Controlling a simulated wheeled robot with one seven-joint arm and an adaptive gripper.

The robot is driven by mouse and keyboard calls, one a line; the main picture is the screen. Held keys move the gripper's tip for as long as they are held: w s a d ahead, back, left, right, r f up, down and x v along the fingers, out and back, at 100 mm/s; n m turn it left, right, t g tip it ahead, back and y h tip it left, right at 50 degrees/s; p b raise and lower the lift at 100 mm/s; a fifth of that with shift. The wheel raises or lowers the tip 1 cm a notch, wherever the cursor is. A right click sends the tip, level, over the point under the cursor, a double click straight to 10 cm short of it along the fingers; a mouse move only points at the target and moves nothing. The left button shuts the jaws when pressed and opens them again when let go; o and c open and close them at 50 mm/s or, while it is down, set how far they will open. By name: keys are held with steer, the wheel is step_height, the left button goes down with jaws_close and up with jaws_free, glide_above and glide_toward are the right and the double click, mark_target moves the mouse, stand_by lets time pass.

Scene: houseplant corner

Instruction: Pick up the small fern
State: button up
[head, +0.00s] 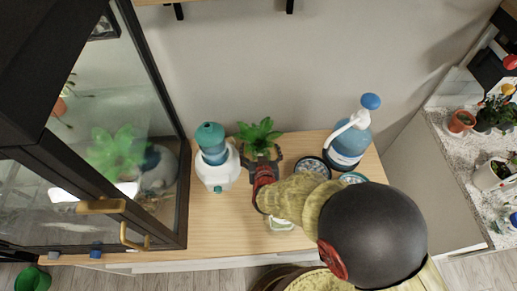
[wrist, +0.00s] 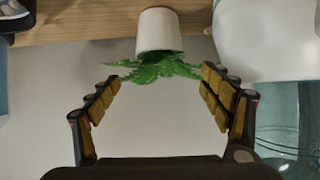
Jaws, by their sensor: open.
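The small fern (head: 260,134) has bright green leaves and stands on the wooden top near the wall. In the wrist view the picture is upside down: its white pot (wrist: 158,30) is at the top and the leaves (wrist: 160,68) spread below it. My gripper (head: 262,158) is in front of the fern, with the pot hidden behind it in the head view. In the wrist view my gripper (wrist: 162,80) is open, one finger on each side of the leaves. The pot is beyond the fingertips, and nothing is held.
A blue and white pump bottle (head: 350,140) and round dark-rimmed dishes (head: 313,166) are to the right. A glass cabinet (head: 130,120) stands at the left. The wooden top (head: 215,225) is bare at front left.

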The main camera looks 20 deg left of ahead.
mark_target(258, 141)
steer(key=f, duration=0.2)
steer(key=w+f, duration=0.1)
steer(key=shift+a+f+b, duration=0.1)
steer(key=shift+a+b, duration=0.15)
steer(key=shift+b, duration=0.15)
steer(key=shift+b+x, duration=0.95)
steer(key=shift+x, duration=2.2)
steer(key=shift+c, duration=0.4)
steer(key=c, duration=1.4)
